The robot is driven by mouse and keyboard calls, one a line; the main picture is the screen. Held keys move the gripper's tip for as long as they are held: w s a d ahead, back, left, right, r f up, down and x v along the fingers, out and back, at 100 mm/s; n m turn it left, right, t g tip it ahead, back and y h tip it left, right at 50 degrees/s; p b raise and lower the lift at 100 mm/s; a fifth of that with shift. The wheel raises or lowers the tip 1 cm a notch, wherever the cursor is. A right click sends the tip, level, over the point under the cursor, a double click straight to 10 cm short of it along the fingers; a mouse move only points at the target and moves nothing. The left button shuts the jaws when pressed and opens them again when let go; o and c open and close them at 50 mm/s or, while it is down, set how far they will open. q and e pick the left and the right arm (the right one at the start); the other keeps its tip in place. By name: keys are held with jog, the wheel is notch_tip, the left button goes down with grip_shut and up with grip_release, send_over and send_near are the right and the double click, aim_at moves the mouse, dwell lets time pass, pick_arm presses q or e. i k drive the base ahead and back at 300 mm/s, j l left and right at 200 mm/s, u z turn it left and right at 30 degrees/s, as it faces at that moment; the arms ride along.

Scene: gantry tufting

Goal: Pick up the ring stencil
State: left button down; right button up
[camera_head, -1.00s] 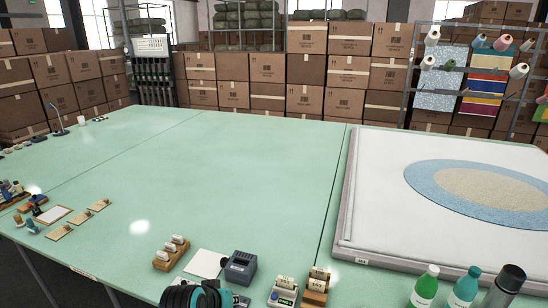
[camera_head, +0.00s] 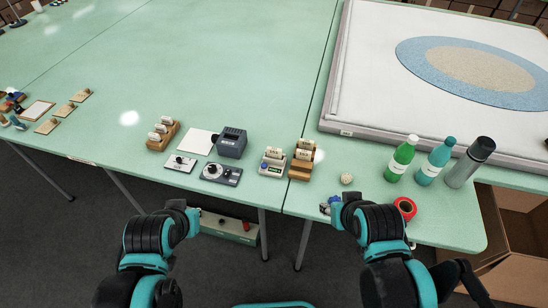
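Several thin tan plates with small handles, one of them here (camera_head: 69,108), lie at the left of the green table (camera_head: 200,65). They are too small for me to tell whether one is the ring stencil. Labelled tiles stand upright in a wooden rack (camera_head: 163,132) and in another rack (camera_head: 302,160); no ring shape is readable on them. My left gripper (camera_head: 190,215) is in front of the table's near edge, and my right gripper (camera_head: 331,206) is by that edge. Both are far from the tan plates. Their fingers are too small and partly hidden to tell open from shut.
Control boxes (camera_head: 221,174) and a dark grey device (camera_head: 232,143) stand near the front edge. The table's middle is clear.

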aim_at(49, 125)
jog(key=i+j, duration=0.2)
jog(key=j, duration=0.45)
jog(key=i+j, duration=0.2)
jog(key=j, duration=0.45)
jog(key=i+j, duration=0.2)
jog(key=j, duration=0.4)
jog(key=i+j, duration=0.2)
jog(key=j, duration=0.45)
jog(key=i+j, duration=0.15)
jog(key=j, duration=0.5)
jog(key=i+j+z, duration=0.1)
jog(key=j, duration=0.55)
jog(key=i+j, duration=0.3)
jog(key=j, duration=0.35)
jog(key=i+j, duration=0.15)
jog(key=j, duration=0.5)
